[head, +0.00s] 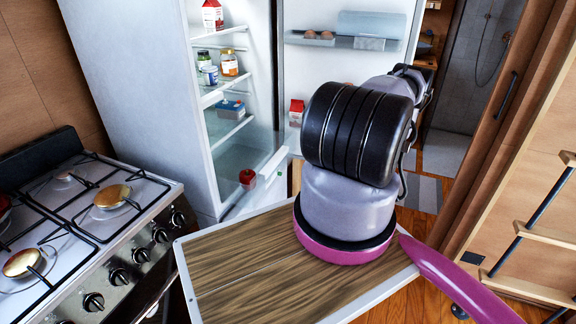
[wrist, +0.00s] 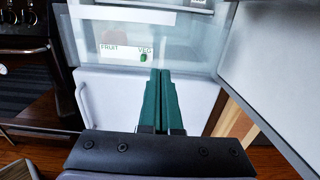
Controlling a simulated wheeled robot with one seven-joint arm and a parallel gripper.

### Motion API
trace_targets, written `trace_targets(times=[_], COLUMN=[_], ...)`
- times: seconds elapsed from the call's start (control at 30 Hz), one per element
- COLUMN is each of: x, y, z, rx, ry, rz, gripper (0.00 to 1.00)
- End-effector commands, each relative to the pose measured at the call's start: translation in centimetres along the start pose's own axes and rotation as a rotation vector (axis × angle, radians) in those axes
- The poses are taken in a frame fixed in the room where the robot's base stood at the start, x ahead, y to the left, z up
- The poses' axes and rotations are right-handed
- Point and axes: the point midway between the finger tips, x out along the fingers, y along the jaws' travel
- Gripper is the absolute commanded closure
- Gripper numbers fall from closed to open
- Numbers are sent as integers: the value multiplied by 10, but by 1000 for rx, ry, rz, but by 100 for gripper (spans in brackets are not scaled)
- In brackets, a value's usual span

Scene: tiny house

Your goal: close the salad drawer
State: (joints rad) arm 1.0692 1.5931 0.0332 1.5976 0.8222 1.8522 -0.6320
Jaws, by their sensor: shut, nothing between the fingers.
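The salad drawer (head: 268,172) is the clear bin at the bottom of the open fridge (head: 150,90). In the head view its front stands out past the shelf edges, so it looks pulled partly open. A red item (head: 247,179) shows inside it. In the wrist view the drawer front (wrist: 125,36) bears the words FRUIT and VEG, with a small green item (wrist: 143,57) by VEG. My gripper (wrist: 160,73) is shut and empty, its green fingers pointing at the drawer front below VEG. Whether they touch it I cannot tell. My arm hides the gripper in the head view.
The open fridge door (head: 345,60) stands to the right, and it also borders the wrist view at right (wrist: 275,75). A stove (head: 90,225) is at left. Jars (head: 229,64) and cartons (head: 212,16) stand on the shelves above the drawer. A wooden ladder (head: 535,235) is at far right.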

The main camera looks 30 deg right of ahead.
Motion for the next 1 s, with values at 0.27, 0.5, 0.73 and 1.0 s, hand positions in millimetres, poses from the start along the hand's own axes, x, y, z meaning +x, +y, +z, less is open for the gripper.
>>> trace_targets(times=[0.27,0.5,0.73,1.0], x=[36,88,125,139], y=[1,1,1,0], z=[-1,-1,-1,-1], rx=[2,1,2,2], ry=[-2,-2,-1,-1], rz=[1,2,1,-2], gripper=[100,100,100,100])
